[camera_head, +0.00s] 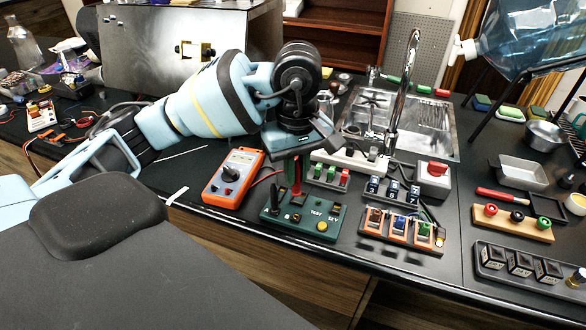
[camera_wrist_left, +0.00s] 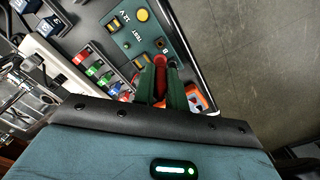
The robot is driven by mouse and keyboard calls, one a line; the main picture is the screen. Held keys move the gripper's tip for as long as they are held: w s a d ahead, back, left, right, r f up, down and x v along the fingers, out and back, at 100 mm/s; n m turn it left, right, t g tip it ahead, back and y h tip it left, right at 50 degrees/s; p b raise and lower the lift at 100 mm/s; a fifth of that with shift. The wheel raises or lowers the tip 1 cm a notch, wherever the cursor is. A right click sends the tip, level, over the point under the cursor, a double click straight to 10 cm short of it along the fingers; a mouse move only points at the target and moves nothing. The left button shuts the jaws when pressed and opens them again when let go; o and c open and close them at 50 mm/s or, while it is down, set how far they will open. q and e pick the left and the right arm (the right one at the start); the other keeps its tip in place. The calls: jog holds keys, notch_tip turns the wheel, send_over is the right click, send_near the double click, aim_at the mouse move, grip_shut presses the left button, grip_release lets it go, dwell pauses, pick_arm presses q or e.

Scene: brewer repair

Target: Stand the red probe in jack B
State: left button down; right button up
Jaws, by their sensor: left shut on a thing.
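The green test board (camera_head: 325,228) lies near the front edge of the counter, with a yellow button and a "TEST 12 V" label. It also shows in the left wrist view (camera_wrist_left: 125,38). My left gripper (camera_head: 293,172) is above the board's back left part, pointing down. It is shut on the red probe (camera_head: 297,188), which looks upright. In the left wrist view, the red probe (camera_wrist_left: 159,61) shows between the two green fingers, close to the letter B. My right gripper is not in view.
An orange multimeter (camera_head: 233,177) lies just left of the board, with a red lead running toward the probe. A rack of coloured switches (camera_head: 330,177) stands behind the board, and an orange-framed module (camera_head: 400,230) to its right. The counter's front edge is close.

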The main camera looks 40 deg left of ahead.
aim_at(296, 192)
pick_arm(q)
jog(key=shift+f, duration=0.1)
